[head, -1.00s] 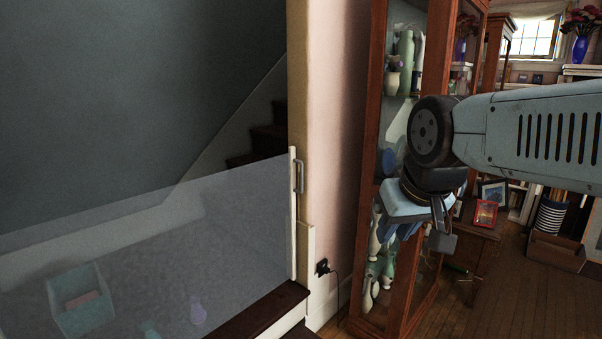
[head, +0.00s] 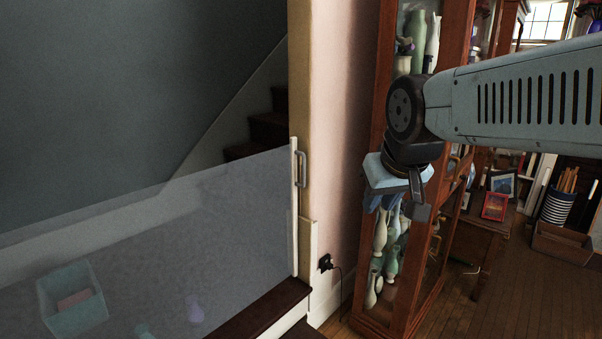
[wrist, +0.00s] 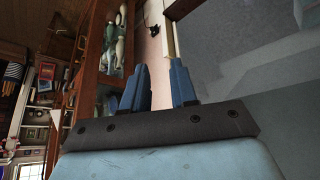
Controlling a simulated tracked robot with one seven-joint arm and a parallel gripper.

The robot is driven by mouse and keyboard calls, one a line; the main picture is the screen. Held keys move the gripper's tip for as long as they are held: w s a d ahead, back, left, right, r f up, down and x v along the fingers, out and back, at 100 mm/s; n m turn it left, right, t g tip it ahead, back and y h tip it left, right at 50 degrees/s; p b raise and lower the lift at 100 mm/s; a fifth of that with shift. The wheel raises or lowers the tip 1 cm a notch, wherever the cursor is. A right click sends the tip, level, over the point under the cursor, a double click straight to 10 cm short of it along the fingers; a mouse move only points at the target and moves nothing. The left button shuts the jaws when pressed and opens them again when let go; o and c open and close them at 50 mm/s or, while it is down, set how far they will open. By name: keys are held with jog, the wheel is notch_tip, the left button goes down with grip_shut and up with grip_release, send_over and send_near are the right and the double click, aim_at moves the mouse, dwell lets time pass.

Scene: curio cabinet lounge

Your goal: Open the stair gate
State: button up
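The stair gate (head: 170,240) is a grey see-through mesh panel across the foot of the stairs at the left in the head view. It is drawn across, with its white end bar (head: 294,210) against the wall post. A grey handle (head: 301,168) is on that bar. My gripper (head: 382,203) hangs in front of the glass cabinet, to the right of the handle and apart from it. In the wrist view my two blue fingers (wrist: 160,85) stand apart with nothing between them. The mesh (wrist: 245,55) shows at the upper right there.
A tall wooden glass cabinet (head: 380,180) with vases stands close behind my gripper. A plug with a cord (head: 326,262) is low on the wall. A teal bin (head: 72,300) shows behind the mesh. Wooden floor (head: 500,310) is clear at the lower right.

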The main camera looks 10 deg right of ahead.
jog(key=w+d+f+n+t, duration=0.1)
jog(key=w+d+f+t, duration=0.15)
jog(key=w, duration=1.25)
jog(key=w+d+f+n+t, duration=0.1)
jog(key=w+d+n+t, duration=0.15)
jog(key=w, duration=1.25)
jog(key=w+f+n+t+y, duration=0.2)
jog(key=w+f+t+y, duration=0.45)
jog(key=w+f, duration=0.95)
jog(key=w+a+g+y, duration=0.1)
jog(key=w+a, duration=0.4)
jog(key=w, duration=0.8)
jog(key=shift+w+a+r, duration=0.15)
jog(key=shift+w+r, duration=0.15)
jog(key=shift+r, duration=0.1)
jog(key=shift+m+y, duration=0.25)
grip_shut()
